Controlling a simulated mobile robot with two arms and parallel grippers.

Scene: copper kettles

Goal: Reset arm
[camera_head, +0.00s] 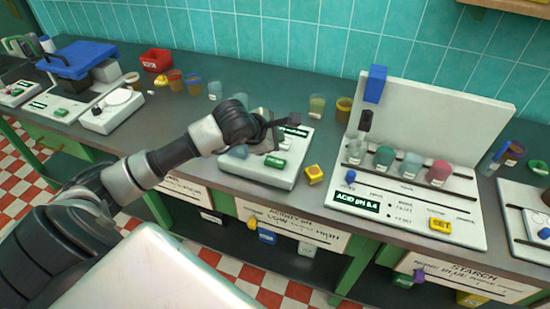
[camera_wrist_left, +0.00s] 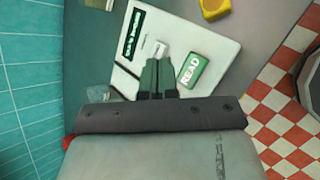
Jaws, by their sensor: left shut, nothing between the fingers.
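My left arm comes in from the left in the head view and reaches over the counter. Its gripper (camera_head: 292,120) is above a white device (camera_head: 259,172) with a green READ button (camera_head: 275,161). In the left wrist view the two dark fingers (camera_wrist_left: 157,76) are together with nothing between them. The READ button (camera_wrist_left: 192,71) shows just right of the fingertips and a dark green display (camera_wrist_left: 133,35) to their left. The gripper hides part of the device. My right gripper is not in view.
A white ACID station (camera_head: 462,214) with several cups stands to the right. A yellow block (camera_head: 314,174) lies between it and the device. Several small cups line the back. A red box (camera_head: 156,60) and a blue-topped machine (camera_head: 77,60) stand left. The tiled wall is behind.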

